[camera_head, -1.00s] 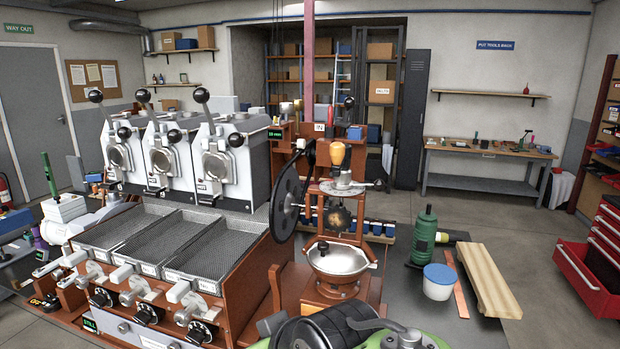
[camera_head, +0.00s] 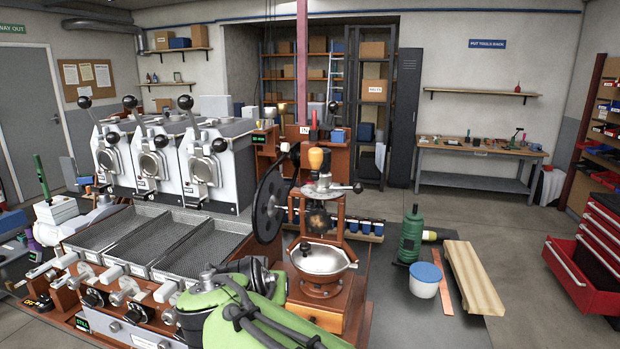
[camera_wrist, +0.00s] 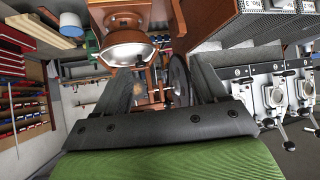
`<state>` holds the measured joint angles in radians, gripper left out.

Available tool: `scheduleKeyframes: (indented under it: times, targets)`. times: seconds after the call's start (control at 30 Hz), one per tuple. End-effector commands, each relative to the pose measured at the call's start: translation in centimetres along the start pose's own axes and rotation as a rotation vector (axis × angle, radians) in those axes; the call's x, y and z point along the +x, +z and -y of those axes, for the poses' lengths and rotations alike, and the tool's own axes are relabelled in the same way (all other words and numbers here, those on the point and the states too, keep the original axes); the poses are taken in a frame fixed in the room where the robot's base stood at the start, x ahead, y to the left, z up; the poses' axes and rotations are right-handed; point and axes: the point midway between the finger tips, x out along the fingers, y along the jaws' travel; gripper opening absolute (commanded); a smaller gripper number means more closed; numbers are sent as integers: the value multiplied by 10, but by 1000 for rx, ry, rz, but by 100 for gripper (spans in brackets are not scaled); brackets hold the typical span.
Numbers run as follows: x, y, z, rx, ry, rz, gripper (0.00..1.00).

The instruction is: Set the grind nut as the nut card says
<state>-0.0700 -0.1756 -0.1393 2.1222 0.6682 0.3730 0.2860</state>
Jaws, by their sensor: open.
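The grinder has a red-brown base (camera_head: 318,312), a silver bowl (camera_head: 320,260), a black flywheel (camera_head: 270,200) and an orange-brown knob (camera_head: 316,158). A metal disc with a black-knobbed lever (camera_head: 340,188) sits below the orange knob; I cannot tell which part is the grind nut. A small white card (camera_head: 304,130) stands behind the grinder, too small to read. In the wrist view the scene is upside down, with the bowl (camera_wrist: 130,52) beyond my gripper (camera_wrist: 164,82). My gripper is open and empty, apart from the grinder. My arm hides it in the head view.
Three roasters with mesh trays (camera_head: 145,240) stand left of the grinder. A red tool drawer (camera_head: 575,272) juts out at far right.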

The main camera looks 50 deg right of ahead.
Motion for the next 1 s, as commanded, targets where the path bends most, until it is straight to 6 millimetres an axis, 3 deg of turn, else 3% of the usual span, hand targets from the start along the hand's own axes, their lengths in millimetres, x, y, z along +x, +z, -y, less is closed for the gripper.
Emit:
scheduleKeyframes:
  times: [0.17,0.33,0.47,0.57,1.0]
  targets:
    - [26,-73,-17,117,229,-245,72]
    - [25,-136,-27,156,432,-561,72]
    - [19,-152,-28,156,481,-663,72]
    - [26,-159,-35,157,486,-667,72]
    - [99,-219,-87,156,486,-662,72]
